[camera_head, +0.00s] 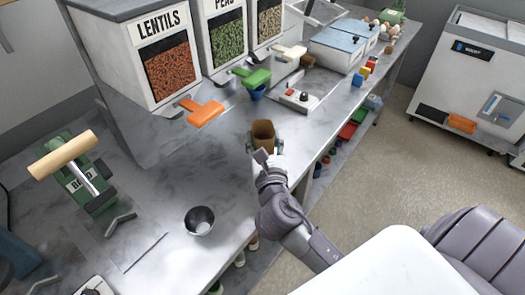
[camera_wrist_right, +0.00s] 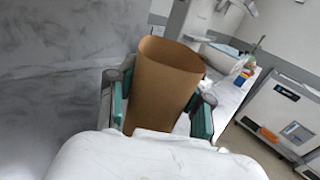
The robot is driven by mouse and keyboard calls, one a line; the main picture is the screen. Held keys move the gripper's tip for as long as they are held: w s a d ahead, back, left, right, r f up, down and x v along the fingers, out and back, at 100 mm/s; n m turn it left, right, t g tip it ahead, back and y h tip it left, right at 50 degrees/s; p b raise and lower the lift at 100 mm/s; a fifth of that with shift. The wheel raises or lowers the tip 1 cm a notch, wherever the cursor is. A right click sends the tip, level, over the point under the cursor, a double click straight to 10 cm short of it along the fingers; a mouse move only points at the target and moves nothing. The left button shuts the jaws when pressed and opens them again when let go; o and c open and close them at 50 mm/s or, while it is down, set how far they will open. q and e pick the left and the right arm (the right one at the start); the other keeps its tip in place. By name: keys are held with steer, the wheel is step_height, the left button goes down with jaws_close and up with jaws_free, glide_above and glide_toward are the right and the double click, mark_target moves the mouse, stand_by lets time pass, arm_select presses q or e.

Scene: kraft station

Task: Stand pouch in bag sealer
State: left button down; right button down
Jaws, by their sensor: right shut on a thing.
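The pouch (camera_head: 263,130) is a brown kraft paper pouch, open at the top and roughly upright. My right gripper (camera_head: 265,148) is shut on it, near the front edge of the counter. In the right wrist view the pouch (camera_wrist_right: 162,85) stands between the two green-padded fingers (camera_wrist_right: 160,112). Its lower end is hidden by the gripper. I cannot tell for sure which device is the bag sealer. A low white device with a red knob (camera_head: 303,97) sits beyond the pouch. A green device with a wooden handle (camera_head: 88,185) stands at the left. My left gripper is not in view.
Bins of lentils (camera_head: 165,65), peas (camera_head: 228,35) and another food line the back, with orange (camera_head: 202,112) and green (camera_head: 252,77) spouts sticking out. A blue funnel (camera_head: 257,93) is under the green spout.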

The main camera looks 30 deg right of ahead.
steer(key=shift+w+a+f, duration=0.1)
steer(key=shift+w+f, duration=0.05)
steer(key=shift+f, duration=0.1)
steer(key=shift+f+b, duration=0.4)
steer(key=shift+f, duration=1.45)
steer(key=shift+f, duration=0.15)
steer(key=shift+c, duration=2.3)
jaws_free()
